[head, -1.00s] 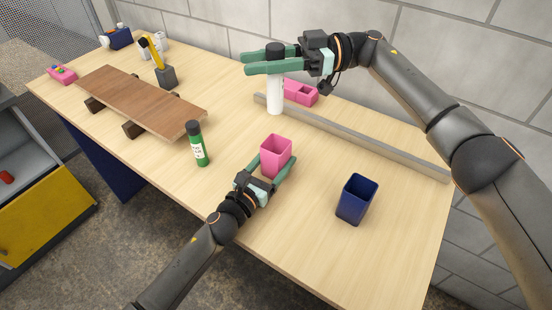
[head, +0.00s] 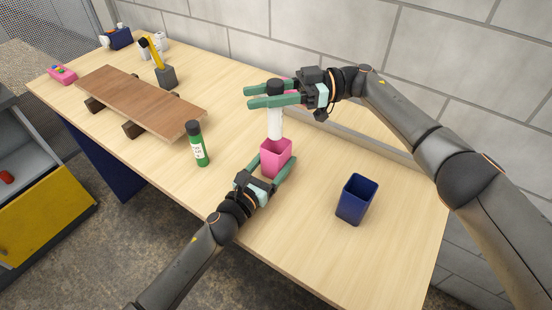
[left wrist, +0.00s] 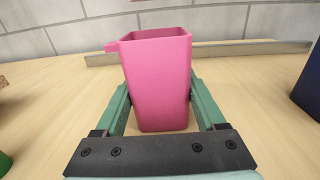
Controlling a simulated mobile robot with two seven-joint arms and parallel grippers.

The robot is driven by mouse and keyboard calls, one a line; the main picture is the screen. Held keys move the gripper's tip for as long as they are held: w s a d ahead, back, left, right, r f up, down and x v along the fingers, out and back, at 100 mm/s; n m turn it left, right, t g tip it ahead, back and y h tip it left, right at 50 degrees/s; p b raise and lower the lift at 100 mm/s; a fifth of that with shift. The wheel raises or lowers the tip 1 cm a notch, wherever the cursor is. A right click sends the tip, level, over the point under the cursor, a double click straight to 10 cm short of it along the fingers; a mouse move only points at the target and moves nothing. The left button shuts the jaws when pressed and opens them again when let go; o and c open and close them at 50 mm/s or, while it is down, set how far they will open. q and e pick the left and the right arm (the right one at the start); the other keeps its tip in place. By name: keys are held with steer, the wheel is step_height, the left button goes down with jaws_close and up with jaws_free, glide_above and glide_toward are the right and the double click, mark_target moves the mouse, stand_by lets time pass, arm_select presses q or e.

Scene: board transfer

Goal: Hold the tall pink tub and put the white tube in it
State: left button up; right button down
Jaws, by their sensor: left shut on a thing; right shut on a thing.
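The tall pink tub (head: 276,162) stands upright on the table. My left gripper (head: 278,164) is shut around its sides; in the left wrist view the tub (left wrist: 158,85) sits between both fingers. The white tube (head: 275,124) with a black cap (head: 275,87) hangs upright in my right gripper (head: 272,97), which is shut on its upper part. In the head view its lower end meets the tub's far rim. The left wrist view shows no tube at the tub's mouth, so the tube appears above it.
A green bottle (head: 198,146) stands left of the tub, and a dark blue tub (head: 356,199) to the right. A wooden board (head: 140,100) lies on blocks at left. A grey rail (head: 375,142) runs along the back; a pink box (left wrist: 111,47) is behind the tub.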

steer(key=shift+f, duration=2.15)
steer(key=shift+c, duration=2.1)
jaws_free()
step_height(320, 180, up, 10)
arm_select(q)
steer(key=o, duration=1.3)
